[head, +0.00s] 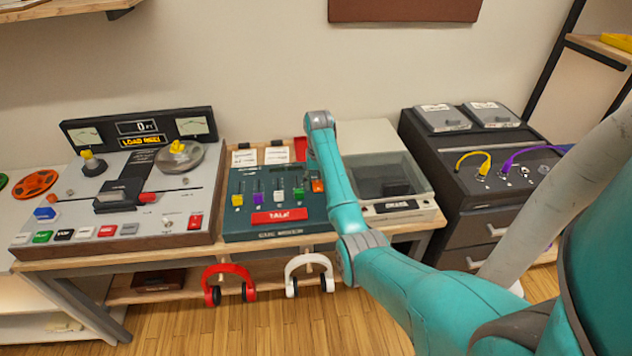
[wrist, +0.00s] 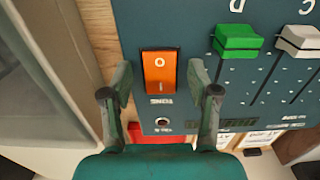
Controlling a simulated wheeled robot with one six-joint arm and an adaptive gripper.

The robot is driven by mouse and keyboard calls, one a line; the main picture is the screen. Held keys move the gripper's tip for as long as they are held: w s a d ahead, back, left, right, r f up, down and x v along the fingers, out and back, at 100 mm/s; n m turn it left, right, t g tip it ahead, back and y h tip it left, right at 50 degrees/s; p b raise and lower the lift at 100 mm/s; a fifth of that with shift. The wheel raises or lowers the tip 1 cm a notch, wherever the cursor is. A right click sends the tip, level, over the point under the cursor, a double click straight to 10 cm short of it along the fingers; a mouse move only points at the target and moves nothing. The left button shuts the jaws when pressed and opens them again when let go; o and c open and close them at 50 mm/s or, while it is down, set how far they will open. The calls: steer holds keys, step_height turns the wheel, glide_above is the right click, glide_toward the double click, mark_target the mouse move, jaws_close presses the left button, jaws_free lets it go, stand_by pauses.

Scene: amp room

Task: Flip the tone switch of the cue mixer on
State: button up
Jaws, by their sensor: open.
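The cue mixer (head: 240,220) is a teal panel on the wooden bench, with several coloured faders and a red TALK button. Its orange tone switch (head: 318,186) shows at the panel's right, partly beside my arm. In the wrist view the orange rocker switch (wrist: 160,66) carries an O at the picture's top end and a line mark at the lower end, with an upside-down label below it. My gripper (wrist: 160,84) is open, its fingers on either side of the switch and nothing between them but the switch. Whether they touch the panel I cannot tell. The head view hides the gripper behind my arm.
The green fader (wrist: 237,42) is close right of the fingers in the wrist view. A tape machine (head: 120,190) stands left of the mixer, and a grey lidded unit (head: 385,140) right. Red headphones (head: 249,278) and white headphones (head: 308,260) hang below the bench edge.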

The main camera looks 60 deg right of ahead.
jaws_close()
steer(key=shift+w+d+g+y, duration=0.1)
steer(key=shift+d+g+y, duration=0.05)
steer(key=shift+g+y, duration=0.3)
steer(key=shift+w+d+g+y, duration=0.1)
steer(key=shift+g+y, duration=0.25)
steer(key=shift+y, duration=0.2)
jaws_free()
stand_by(0.6)
